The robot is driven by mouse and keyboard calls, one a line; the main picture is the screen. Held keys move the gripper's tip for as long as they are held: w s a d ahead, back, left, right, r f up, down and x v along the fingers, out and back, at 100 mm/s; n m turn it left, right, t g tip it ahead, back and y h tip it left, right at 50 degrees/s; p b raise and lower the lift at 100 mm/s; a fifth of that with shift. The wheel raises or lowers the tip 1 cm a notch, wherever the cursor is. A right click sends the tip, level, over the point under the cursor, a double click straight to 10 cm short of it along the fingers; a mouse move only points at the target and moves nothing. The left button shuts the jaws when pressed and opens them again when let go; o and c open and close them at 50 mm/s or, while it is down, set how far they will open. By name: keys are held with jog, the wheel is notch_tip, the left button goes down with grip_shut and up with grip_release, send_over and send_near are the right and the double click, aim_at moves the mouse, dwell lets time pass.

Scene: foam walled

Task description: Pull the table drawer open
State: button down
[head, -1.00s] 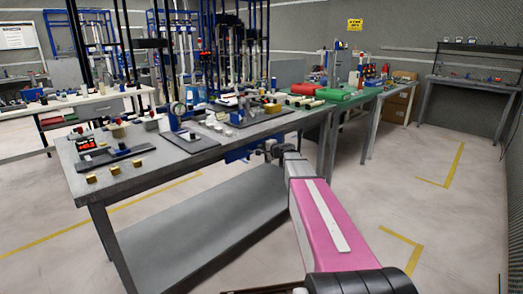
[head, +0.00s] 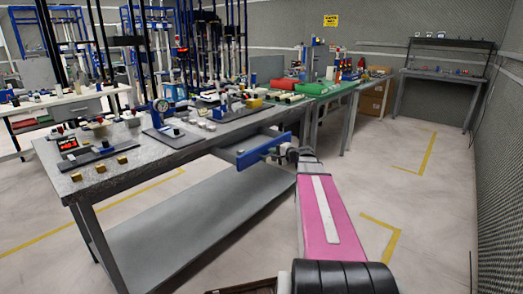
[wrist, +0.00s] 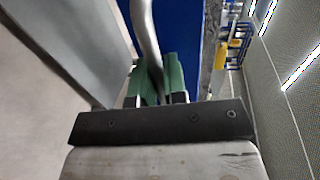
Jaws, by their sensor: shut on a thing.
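The table drawer (head: 249,147) has a blue front panel (head: 264,148) and stands partly out from under the grey metal table's top (head: 140,168). My gripper (head: 293,154) is at the right part of the blue front. In the wrist view its green-padded fingers (wrist: 160,84) are shut on a curved grey metal handle (wrist: 145,32). The blue front (wrist: 183,45) shows just behind the fingers.
The tabletop holds small brass blocks (head: 98,169), a gauge (head: 162,108) and other parts. A lower shelf (head: 190,225) lies below the drawer. A green-topped table (head: 335,89) stands behind to the right. The floor to the right is clear.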

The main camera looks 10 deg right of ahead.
jog(key=f+v, duration=0.1)
jog(key=v, duration=0.5)
jog(key=shift+s+f, duration=0.15)
jog(key=shift+s, duration=0.15)
jog(key=shift+d, duration=0.1)
jog(key=c, duration=1.2)
grip_release()
jog(key=v, duration=1)
jog(key=shift+s+d, duration=0.3)
jog(key=shift+a, duration=0.1)
